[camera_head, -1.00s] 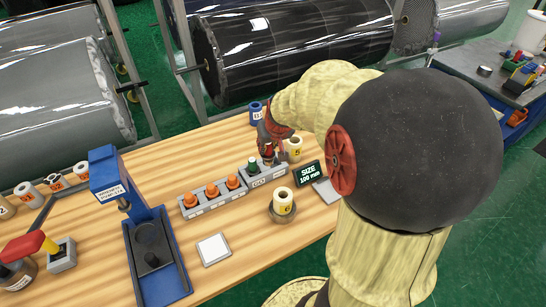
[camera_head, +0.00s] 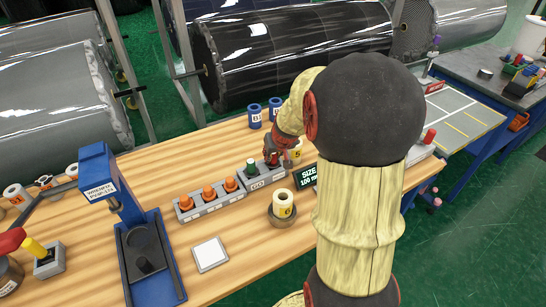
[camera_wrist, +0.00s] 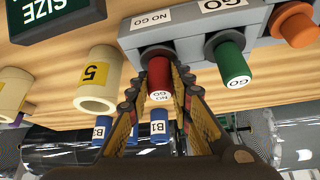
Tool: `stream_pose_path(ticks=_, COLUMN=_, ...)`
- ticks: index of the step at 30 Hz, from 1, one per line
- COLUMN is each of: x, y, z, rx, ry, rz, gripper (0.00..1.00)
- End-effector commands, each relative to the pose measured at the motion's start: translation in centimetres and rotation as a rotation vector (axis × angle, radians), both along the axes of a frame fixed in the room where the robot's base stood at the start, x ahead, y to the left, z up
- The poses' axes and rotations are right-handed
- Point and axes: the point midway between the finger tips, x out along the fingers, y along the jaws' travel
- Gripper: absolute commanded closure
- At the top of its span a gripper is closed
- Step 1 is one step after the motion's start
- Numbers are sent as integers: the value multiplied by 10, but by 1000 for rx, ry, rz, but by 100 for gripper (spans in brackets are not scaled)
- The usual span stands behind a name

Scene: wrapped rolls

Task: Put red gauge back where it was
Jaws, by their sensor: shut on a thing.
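The red gauge (camera_wrist: 158,80) has a NO GO label on its end and sits between my gripper's fingers (camera_wrist: 157,92) in the wrist view. My gripper is shut on it. The gauge is at the NO GO place of the grey gauge block (camera_wrist: 140,34), in line with the green gauge (camera_wrist: 232,66); whether it is fully seated I cannot tell. In the head view my gripper (camera_head: 273,160) is low over the right end of the block (camera_head: 257,185), just right of the green gauge (camera_head: 251,165). The gripper mostly hides the red gauge there.
Orange gauges (camera_head: 210,192) stand in a rack left of the block. A cream roll marked 5 (camera_wrist: 97,80) is close beside my gripper. Another roll (camera_head: 283,203) stands in a round holder in front. The size display (camera_head: 307,176) and blue rolls (camera_head: 255,115) are near.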

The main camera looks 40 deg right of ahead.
Motion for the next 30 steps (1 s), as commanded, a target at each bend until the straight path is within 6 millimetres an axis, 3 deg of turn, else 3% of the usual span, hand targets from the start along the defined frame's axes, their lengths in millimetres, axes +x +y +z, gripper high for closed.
stream_pose_path(ticks=7, x=0, y=0, z=-3, rx=-1, ry=-2, rz=0, gripper=100)
stream_pose_path(ticks=8, x=0, y=0, z=-2, rx=0, ry=0, rz=0, gripper=77)
stream_pose_path(ticks=16, x=0, y=0, z=-2, rx=0, ry=0, rz=0, gripper=62)
stream_pose_path(ticks=26, x=0, y=0, z=-1, rx=0, ry=0, rz=0, gripper=60)
stream_pose_path(ticks=30, x=-3, y=1, z=10, rx=0, ry=-2, rz=-1, gripper=60)
